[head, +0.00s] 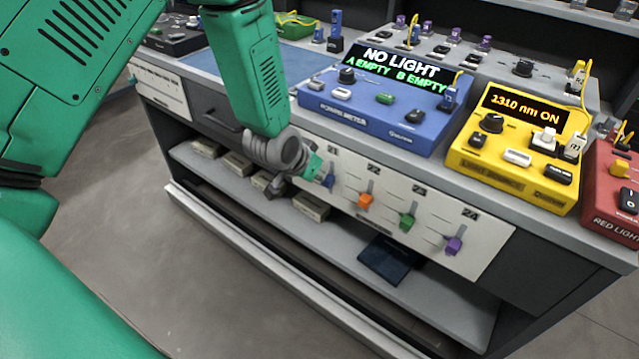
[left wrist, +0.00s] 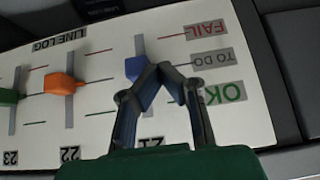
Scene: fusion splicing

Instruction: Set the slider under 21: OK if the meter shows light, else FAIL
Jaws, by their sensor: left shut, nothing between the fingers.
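The blue power meter (head: 385,108) reads "NO LIGHT, A EMPTY B EMPTY". The slider panel (head: 482,232) is on the bench front. The blue slider (head: 329,181) under 21 also shows in the left wrist view (left wrist: 135,67), about level with the "TO DO" label (left wrist: 211,62). "FAIL" (left wrist: 206,30) and "OK" (left wrist: 224,93) lie on either side of it. My left gripper (left wrist: 168,70) is shut and empty, its tips right beside the blue slider; I cannot tell if they touch. It also shows in the head view (head: 314,168). My right gripper is out of view.
The orange slider (head: 365,201), green slider (head: 407,221) and purple slider (head: 454,245) sit along the same panel. A yellow light source (head: 515,150) reads "1310 nm ON". A shelf with small boxes lies below the panel. The floor in front is clear.

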